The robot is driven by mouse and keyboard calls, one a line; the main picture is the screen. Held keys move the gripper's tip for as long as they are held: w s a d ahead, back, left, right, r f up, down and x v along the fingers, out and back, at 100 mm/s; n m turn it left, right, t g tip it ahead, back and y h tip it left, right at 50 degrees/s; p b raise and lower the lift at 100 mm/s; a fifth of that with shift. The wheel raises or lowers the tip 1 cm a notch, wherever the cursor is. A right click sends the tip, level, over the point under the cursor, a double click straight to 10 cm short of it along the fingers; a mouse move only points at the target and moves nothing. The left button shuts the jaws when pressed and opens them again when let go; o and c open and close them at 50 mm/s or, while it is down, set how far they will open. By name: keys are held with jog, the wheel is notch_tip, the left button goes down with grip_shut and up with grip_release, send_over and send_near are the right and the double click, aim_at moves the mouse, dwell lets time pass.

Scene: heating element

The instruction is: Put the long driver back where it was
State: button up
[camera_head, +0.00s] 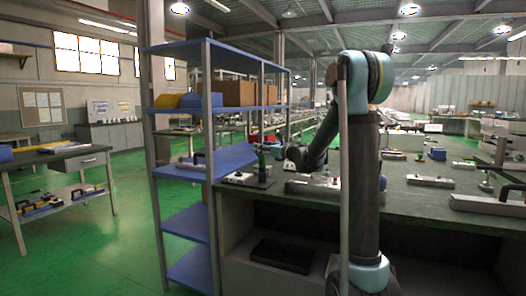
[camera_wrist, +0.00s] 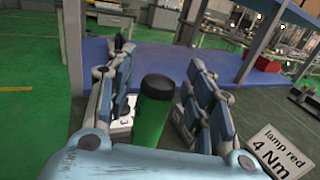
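The long driver, with a green grip and black top, stands upright in the wrist view (camera_wrist: 152,112), between the two fingers of my gripper (camera_wrist: 160,85). Narrow gaps show on both sides of the grip, so the fingers look open around it rather than closed on it. Its lower end is hidden by my gripper. In the head view the green driver (camera_head: 262,166) stands at the bench's left end, with my gripper (camera_head: 277,152) beside it.
A grey fixture (camera_head: 243,181) sits at the bench's left end, and a longer one (camera_head: 312,187) lies to its right. A blue shelf rack (camera_head: 185,205) stands close on the left. The green bench top (camera_head: 415,205) has bare room on the right.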

jog(key=v, duration=1.2)
jog(key=s+d+f+n+g+h, duration=0.1)
jog(key=s+f+n+g+h, duration=0.1)
jog(key=s+f+n, duration=0.45)
jog(key=s+d+f+n+g+h, duration=0.15)
jog(key=s+n, duration=0.25)
jog(key=s, duration=0.6)
jog(key=s+f+n+g+h, duration=0.25)
jog(key=s+f+n, duration=0.25)
jog(key=s, duration=0.3)
jog(key=s+d+f+n+g+h, duration=0.2)
jog(key=s+d+f+n, duration=0.3)
jog(key=s, duration=0.5)
jog(key=s+d+f+n+g+h, duration=0.1)
jog(key=s+d+f+n+h, duration=0.4)
jog(key=s+d+f, duration=0.4)
jog(key=shift+s+d+n+g, duration=0.4)
jog(key=shift+s+d+n, duration=0.25)
jog(key=shift+d, duration=0.45)
